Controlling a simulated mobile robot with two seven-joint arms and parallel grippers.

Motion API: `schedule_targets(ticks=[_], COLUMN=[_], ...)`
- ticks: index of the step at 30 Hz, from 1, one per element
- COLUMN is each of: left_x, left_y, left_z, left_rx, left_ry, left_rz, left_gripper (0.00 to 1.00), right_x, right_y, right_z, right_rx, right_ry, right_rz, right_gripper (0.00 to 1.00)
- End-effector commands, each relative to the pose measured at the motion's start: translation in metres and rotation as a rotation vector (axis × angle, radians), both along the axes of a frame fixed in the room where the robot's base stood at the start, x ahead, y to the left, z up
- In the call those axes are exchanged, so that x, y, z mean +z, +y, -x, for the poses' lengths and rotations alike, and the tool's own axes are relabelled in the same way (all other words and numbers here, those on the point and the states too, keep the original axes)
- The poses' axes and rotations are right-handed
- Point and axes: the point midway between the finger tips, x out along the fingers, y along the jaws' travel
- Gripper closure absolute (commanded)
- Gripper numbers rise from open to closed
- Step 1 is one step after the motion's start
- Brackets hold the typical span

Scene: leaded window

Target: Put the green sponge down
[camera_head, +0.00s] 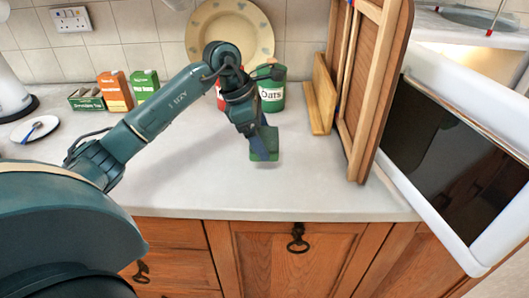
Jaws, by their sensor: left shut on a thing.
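The green sponge (265,155) is in my left gripper (264,146), over the middle of the pale countertop (210,180). The gripper points down and its fingers are closed on the sponge. The sponge is low, near the counter surface; I cannot tell whether it touches it. My right gripper is not in view.
Behind my left gripper stand a green oats canister (272,94), a partly hidden red canister and a plate (228,28). Wooden boards (357,95) lean at the right. An orange carton (115,91) and green carton (145,84) stand at the back left. The front counter is clear.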

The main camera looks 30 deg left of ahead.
Motion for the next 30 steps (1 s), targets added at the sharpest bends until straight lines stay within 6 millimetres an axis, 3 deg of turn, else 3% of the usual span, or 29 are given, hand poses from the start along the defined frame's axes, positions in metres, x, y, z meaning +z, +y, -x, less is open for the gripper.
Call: schedule_targets(ticks=[12, 23, 24, 30], left_x=[-0.044, -0.050, -0.049, -0.048], left_y=[-0.001, 0.000, 0.000, -0.001], left_z=[0.000, 0.000, 0.000, 0.000], left_rx=[-0.002, -0.003, -0.003, -0.003], left_ry=[0.001, -0.002, -0.002, -0.002], left_rz=[0.002, 0.000, 0.000, 0.000], left_gripper=[0.39, 0.39, 0.13, 0.00], right_x=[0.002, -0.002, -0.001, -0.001], right_y=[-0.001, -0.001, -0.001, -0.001], right_z=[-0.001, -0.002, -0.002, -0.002], right_rx=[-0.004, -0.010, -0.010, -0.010], right_ry=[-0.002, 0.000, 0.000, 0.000], right_rz=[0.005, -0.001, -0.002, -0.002], right_gripper=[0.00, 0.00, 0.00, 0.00])
